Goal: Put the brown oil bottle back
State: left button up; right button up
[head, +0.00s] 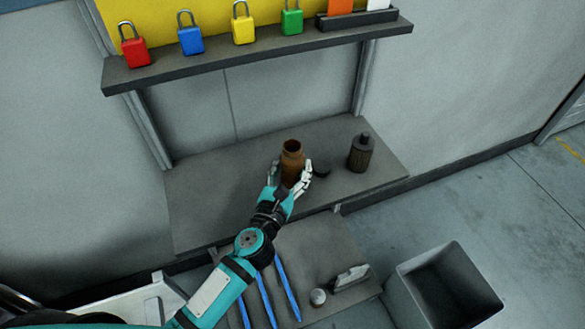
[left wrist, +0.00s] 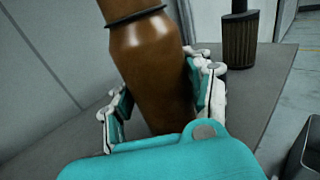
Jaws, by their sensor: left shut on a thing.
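The brown oil bottle (head: 291,160) is upright at the middle of the lower grey shelf (head: 215,190), with its mouth open at the top. It fills the middle of the left wrist view (left wrist: 150,65). My left gripper (head: 291,182) is shut around the bottle's body, with fingers on both sides; it also shows in the left wrist view (left wrist: 160,105). The bottle's base is hidden, so I cannot tell whether it touches the shelf. My right gripper is not in view.
Several coloured padlocks stand on the upper shelf (head: 250,53). A grey bin (head: 440,290) is at the lower right. The lower shelf's left part is clear.

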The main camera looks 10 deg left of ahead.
aim_at(288, 178)
pick_arm(q)
jog(key=shift+f, duration=0.2)
jog(key=o, duration=1.5)
jog(key=shift+r, duration=0.15)
jog(key=shift+s+r, duration=0.1)
jog(key=s, duration=0.5)
jog(key=s+a+b, duration=0.1)
jog(key=s, duration=0.1)
jog(key=shift+s, duration=0.15)
